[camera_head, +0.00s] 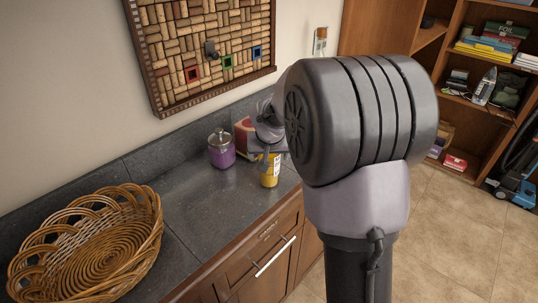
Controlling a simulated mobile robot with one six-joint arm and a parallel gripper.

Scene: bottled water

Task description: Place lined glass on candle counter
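The dark grey stone counter (185,195) runs along the wall. A purple jar with a clear knobbed lid (221,150), which looks like a candle, stands upright on it. My arm reaches over the counter's right part, and its large joint fills the middle right of the view. My gripper (266,152) is small and partly hidden, low over the counter just behind or above a yellow container (270,172). I cannot tell whether it touches the container or whether its fingers are open. I cannot make out a lined glass.
A round wicker basket (105,255) takes up the counter's left end. A red box-like thing (242,135) stands behind the gripper by the wall. The counter between basket and purple jar is clear. A wooden shelf unit (455,110) stands at the right beyond open tiled floor.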

